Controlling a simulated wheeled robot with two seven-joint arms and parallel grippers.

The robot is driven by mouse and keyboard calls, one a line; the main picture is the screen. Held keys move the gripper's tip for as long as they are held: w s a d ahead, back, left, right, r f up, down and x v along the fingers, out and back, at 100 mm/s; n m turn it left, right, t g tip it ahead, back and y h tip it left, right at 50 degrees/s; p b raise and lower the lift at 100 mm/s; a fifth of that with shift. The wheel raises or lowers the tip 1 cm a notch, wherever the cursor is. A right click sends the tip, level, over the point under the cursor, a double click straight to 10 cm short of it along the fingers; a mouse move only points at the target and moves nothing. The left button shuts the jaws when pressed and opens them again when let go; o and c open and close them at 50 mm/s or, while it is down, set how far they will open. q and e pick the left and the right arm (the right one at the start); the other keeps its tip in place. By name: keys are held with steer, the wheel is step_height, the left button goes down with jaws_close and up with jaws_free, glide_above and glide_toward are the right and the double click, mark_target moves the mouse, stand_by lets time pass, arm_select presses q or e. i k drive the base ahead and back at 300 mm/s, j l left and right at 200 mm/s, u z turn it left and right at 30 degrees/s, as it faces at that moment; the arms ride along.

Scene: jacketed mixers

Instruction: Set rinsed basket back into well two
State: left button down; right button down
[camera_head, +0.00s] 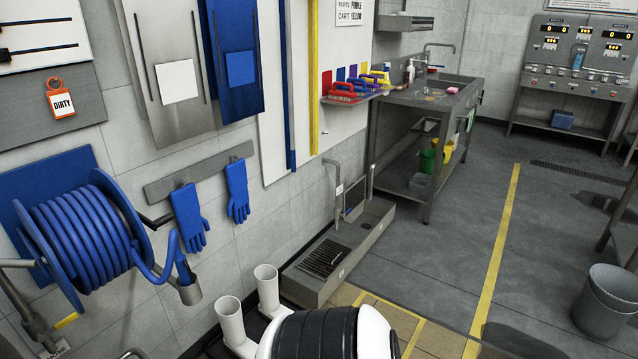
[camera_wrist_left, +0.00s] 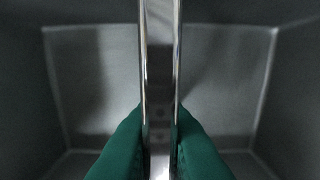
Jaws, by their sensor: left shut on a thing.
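In the left wrist view my left gripper (camera_wrist_left: 159,122) has its green fingers shut on a shiny metal bar (camera_wrist_left: 160,50), which runs up the middle of the picture. The bar looks like a handle; the rest of the basket cannot be made out. Behind the bar is a dark grey, box-like space with walls and a paler flat bottom (camera_wrist_left: 90,80). I cannot tell whether this is a well or the inside of the basket. The head view shows neither the basket, well two nor either gripper. My right gripper is out of view.
In the head view, a blue hose reel (camera_head: 85,235) and blue gloves (camera_head: 188,218) hang on the left wall. White boots (camera_head: 230,320) stand below, by a low floor trough (camera_head: 310,278). A sink bench (camera_head: 430,105) stands behind. A grey bin (camera_head: 603,300) is at right; open floor lies between.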

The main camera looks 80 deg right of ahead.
mark_target(366, 226)
steer(key=l+z, duration=0.2)
steer(key=z, duration=0.2)
steer(key=l+z, duration=0.2)
steer(key=z, duration=0.25)
steer(key=l+z, duration=0.2)
steer(key=z, duration=0.2)
steer(key=i+l+z, duration=0.15)
steer(key=l+z, duration=0.3)
steer(key=i+l+z, duration=0.25)
steer(key=l+z, duration=0.2)
steer(key=i+l+z, duration=0.3)
steer(key=z, duration=0.15)
steer(key=i+l+z, duration=0.2)
steer(key=z, duration=0.25)
steer(key=i+z, duration=0.45)
steer(key=i, duration=0.65)
steer(key=i+u, duration=0.15)
steer(key=i, duration=0.45)
steer(key=i+l+u, duration=0.15)
steer(key=i, duration=0.4)
steer(key=i+l+u, duration=0.15)
steer(key=i+u, duration=0.2)
steer(key=i+l+u, duration=0.2)
steer(key=u, duration=0.15)
steer(key=i+l+u, duration=0.35)
steer(key=k+j, duration=0.05)
steer(key=j, duration=0.05)
